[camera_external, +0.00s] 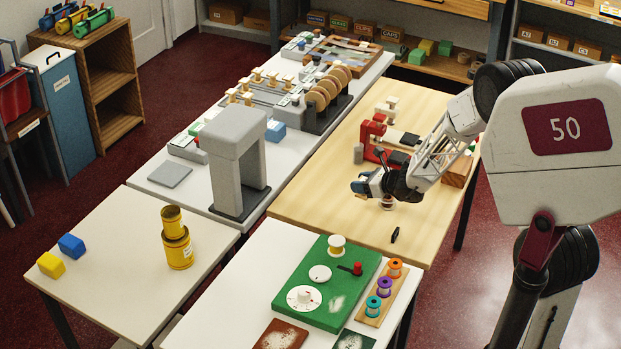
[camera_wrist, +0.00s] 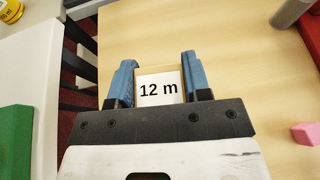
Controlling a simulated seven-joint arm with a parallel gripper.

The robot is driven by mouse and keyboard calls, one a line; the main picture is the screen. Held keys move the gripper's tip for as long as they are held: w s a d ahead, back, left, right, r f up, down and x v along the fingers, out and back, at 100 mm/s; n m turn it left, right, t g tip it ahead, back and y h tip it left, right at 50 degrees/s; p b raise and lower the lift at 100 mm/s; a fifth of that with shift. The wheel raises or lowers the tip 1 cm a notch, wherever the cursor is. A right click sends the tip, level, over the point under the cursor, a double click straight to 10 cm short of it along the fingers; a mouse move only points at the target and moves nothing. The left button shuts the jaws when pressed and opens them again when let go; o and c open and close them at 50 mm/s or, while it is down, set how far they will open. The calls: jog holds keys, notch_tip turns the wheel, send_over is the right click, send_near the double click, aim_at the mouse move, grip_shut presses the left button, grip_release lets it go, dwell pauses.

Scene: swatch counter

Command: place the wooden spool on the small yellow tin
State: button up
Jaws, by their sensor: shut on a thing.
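My gripper (camera_external: 366,185) is over the pale wooden table, with its blue fingers pointing left. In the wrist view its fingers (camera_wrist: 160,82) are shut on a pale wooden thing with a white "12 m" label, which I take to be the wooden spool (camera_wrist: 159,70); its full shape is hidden. The small yellow tin (camera_external: 173,221) sits on top of a larger yellow tin (camera_external: 179,252) on the white table at left, well apart from my gripper. A yellow tin also shows at the top left corner of the wrist view (camera_wrist: 12,12).
A green board (camera_external: 335,272) with knobs and a rack of coloured spools (camera_external: 378,290) are at front. Blue (camera_external: 71,245) and yellow (camera_external: 50,265) blocks lie left of the tins.

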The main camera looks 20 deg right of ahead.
jog(key=s+a+r+n+g+y, duration=0.1)
jog(key=s+a+r+n+g, duration=0.2)
jog(key=a, duration=1.3)
jog(key=s+a+r+n+g+y, duration=0.2)
jog(key=s+a+r, duration=0.6)
jog(key=a, duration=0.8)
jog(key=s+a+r+n+g+y, duration=0.1)
jog(key=s+a+r+n+g, duration=0.4)
jog(key=a, duration=1.1)
notch_tip(320, 180, up, 3)
jog(key=shift+s+a+f+y, duration=0.15)
jog(key=shift+s+a+y, duration=0.15)
jog(key=shift+s, duration=0.3)
jog(key=shift+w+a, duration=0.1)
send_over(167, 212)
jog(key=shift+f, duration=0.8)
jog(key=shift+f, duration=1.7)
jog(key=shift+f, duration=0.15)
